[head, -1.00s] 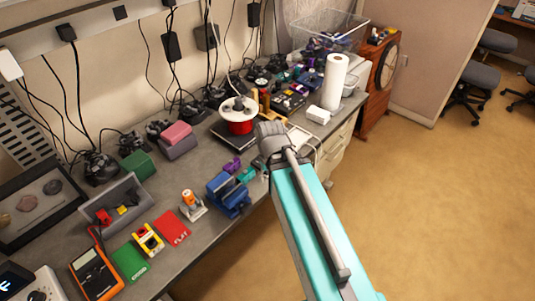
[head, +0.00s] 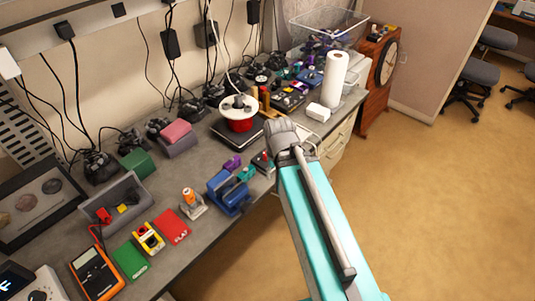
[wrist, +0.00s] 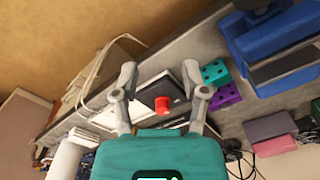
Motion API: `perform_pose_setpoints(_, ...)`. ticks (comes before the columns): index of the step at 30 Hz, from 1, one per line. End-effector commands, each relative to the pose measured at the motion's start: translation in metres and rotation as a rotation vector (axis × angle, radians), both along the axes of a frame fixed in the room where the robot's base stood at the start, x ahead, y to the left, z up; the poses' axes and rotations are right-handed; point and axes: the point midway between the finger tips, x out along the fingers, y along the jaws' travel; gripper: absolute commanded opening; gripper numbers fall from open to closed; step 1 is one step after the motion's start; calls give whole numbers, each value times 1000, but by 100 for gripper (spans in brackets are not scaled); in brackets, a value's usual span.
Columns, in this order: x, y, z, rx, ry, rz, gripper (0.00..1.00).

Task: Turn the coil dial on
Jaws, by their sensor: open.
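A red round knob (wrist: 163,105) stands up from a small device with a pale and dark top (wrist: 157,89); I take it for the coil dial, though no label is readable. In the head view the small device (head: 263,162) sits at the bench's front edge beside my arm, its red knob on top. My gripper (wrist: 160,70) is open, pointing down, with one finger on each side of the knob in the wrist view. I see no contact, and the height gap is unclear.
Purple (wrist: 225,96) and teal (wrist: 215,72) blocks and a blue vise (head: 228,192) stand close to the knob. A red spool (head: 239,119) on a dark plate and a paper towel roll (head: 334,79) are farther back. Open floor (head: 430,210) lies to the right.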

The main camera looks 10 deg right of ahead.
Motion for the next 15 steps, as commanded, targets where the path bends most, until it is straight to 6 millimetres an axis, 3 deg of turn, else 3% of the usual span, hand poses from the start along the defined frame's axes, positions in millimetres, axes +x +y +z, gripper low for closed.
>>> perform_pose_setpoints(1,0,0,0,0,0,0,63)
perform_pose_setpoints(4,3,0,1,0,0,9,81)
perform_pose_setpoints(8,19,0,8,0,0,54,81)
perform_pose_setpoints(15,81,-1,34,1,0,273,81)
